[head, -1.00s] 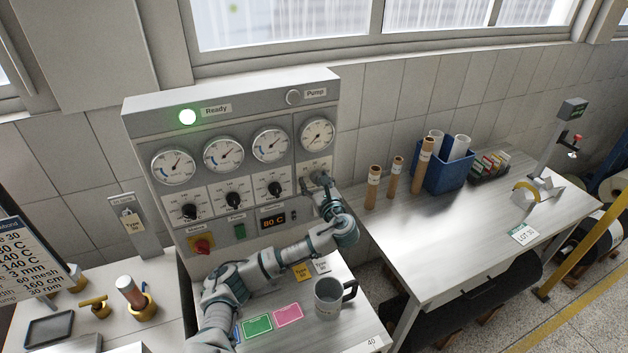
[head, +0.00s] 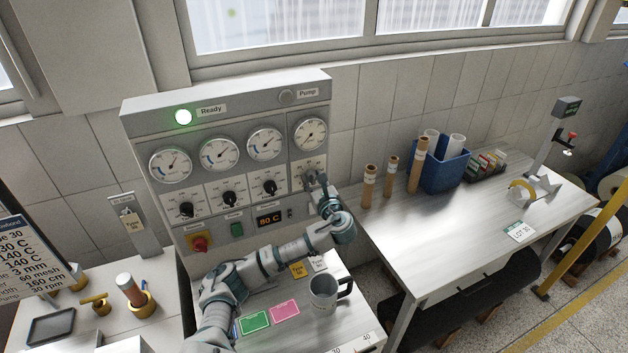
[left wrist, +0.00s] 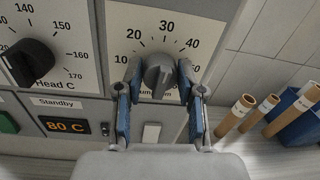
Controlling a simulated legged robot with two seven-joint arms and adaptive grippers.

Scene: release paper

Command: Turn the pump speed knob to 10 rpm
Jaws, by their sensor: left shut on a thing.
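The pump speed knob (left wrist: 158,74) is grey and sits on a white dial plate (left wrist: 195,15) marked 10 to 50. Its ridge points roughly up, near the 30; the exact reading is hard to tell. My left gripper (left wrist: 157,82) is shut on the knob, one blue-padded finger on each side. In the head view my left gripper (head: 316,182) covers most of this knob, on the right column of the grey control panel (head: 225,95). The pump gauge (head: 310,134) is above it. My right gripper is not in view.
Other black knobs (head: 228,198) are left of the gripper. Below them are a red switch (head: 199,243) and an 80 C display (head: 270,220). A grey mug (head: 323,294) and coloured cards (head: 285,311) lie below my arm. Cardboard tubes (head: 369,186) stand right.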

